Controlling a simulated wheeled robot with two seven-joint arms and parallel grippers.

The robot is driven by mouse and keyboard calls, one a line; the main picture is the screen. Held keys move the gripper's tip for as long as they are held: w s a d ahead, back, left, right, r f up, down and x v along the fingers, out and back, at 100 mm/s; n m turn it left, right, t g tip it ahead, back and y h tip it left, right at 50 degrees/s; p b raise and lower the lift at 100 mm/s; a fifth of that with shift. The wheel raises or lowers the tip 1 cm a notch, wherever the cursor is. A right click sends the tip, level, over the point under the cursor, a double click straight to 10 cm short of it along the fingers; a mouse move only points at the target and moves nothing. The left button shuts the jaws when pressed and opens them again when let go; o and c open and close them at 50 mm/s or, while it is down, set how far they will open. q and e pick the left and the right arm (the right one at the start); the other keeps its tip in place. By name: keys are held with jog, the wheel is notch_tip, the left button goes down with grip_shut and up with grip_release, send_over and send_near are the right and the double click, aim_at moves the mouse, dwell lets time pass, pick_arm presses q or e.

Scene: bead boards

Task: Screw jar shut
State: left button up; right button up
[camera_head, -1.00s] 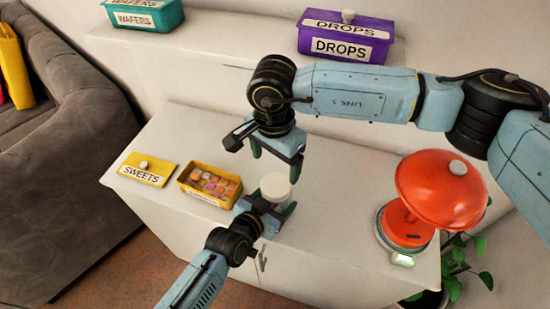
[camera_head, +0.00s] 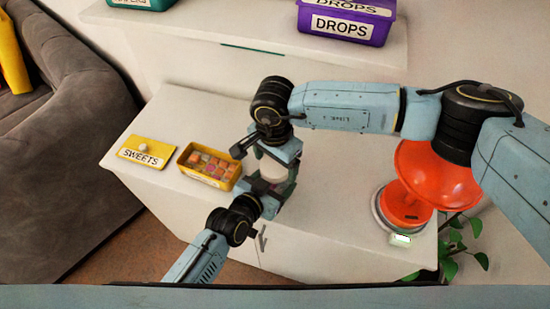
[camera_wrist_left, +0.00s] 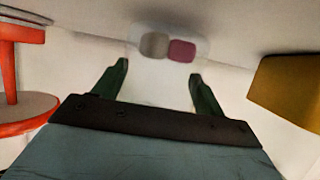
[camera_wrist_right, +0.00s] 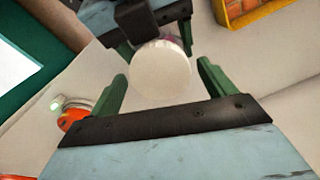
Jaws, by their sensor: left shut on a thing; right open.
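In the head view the lid (camera_head: 273,170) is partly covered by my right gripper. My left gripper (camera_head: 273,192) is shut on the jar from the front, with its green fingers (camera_wrist_left: 160,85) on either side. My right gripper (camera_wrist_right: 160,88) is open just above the lid, fingers pointing down and apart from it.
A yellow box of sweets (camera_head: 183,173) stands left of the jar, with its SWEETS lid (camera_head: 132,160) farther left. A purple DROPS box (camera_head: 388,32) is on the upper shelf.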

jog(key=c, duration=1)
jog(key=m, duration=0.6)
jog(key=shift+m, duration=0.3)
jog(key=o, duration=1.1)
jog(key=shift+r, duration=0.1)
jog(key=shift+r, duration=2.2)
